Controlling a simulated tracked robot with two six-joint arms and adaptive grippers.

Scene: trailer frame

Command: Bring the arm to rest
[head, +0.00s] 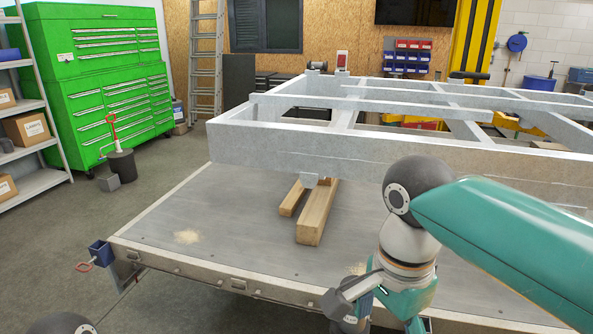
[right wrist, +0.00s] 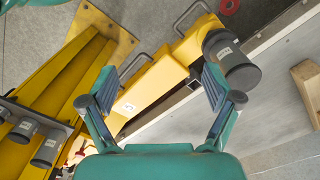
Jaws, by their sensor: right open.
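My right arm (head: 500,235) comes in from the right in the head view, bent at a dark round joint, with its wrist part hanging down in front of the trailer bed's near edge. My right gripper (right wrist: 160,82) shows in the right wrist view with its two fingers spread wide and nothing held between them. A yellow part (right wrist: 150,92) with a number label lies beyond the fingers. In the head view I cannot make out the fingertips. My left gripper is not in view. The grey metal trailer frame (head: 300,147) rests above the flat bed (head: 250,215).
Wooden blocks (head: 317,212) lie on the bed under the frame. A jack with a red handle (head: 120,160) stands on the floor by the green tool cabinet (head: 110,80). Yellow beams (right wrist: 75,80) and a dark cylinder (right wrist: 235,68) lie near the right gripper. The left floor is mostly clear.

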